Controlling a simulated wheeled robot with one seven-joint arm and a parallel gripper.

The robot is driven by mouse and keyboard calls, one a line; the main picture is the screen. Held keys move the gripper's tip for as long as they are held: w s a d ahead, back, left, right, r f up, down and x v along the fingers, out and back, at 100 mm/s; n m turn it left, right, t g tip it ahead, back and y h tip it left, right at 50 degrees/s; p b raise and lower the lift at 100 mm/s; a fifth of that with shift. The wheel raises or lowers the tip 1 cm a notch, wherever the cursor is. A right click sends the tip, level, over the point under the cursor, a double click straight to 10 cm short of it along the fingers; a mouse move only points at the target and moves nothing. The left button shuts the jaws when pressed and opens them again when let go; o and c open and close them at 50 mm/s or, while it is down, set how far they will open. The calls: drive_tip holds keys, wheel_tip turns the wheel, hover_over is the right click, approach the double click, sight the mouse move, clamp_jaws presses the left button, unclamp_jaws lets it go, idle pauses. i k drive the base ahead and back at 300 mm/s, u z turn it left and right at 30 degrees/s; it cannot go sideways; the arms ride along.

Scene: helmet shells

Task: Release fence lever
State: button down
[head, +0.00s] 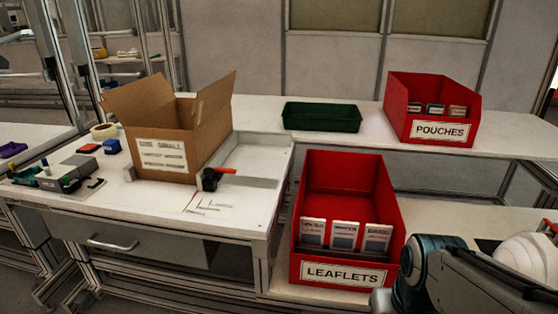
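What looks like the fence lever (224,171) is a small red handle on a dark clamp body (208,181). It sits on the white bench just right of the cardboard box, and the red handle points to the right. A light raised strip and recess (250,160), perhaps the fence, lie beside it. Whether the lever is clamped or loose I cannot tell. Parts of my arm show at the lower right, in front of the lower shelf and well away from the lever. My gripper is not in view.
An open cardboard box (165,157) stands close left of the lever. A red LEAFLETS bin (343,273) stands on the right, lower. A red POUCHES bin (438,132) and a green tray (322,117) are on the back shelf. Bench tools (68,172) lie far left.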

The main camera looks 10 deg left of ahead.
sight(219, 170)
drive_tip(key=u, duration=0.2)
drive_tip(key=i, duration=0.5)
drive_tip(key=u, duration=0.85)
drive_tip(key=i, duration=0.6)
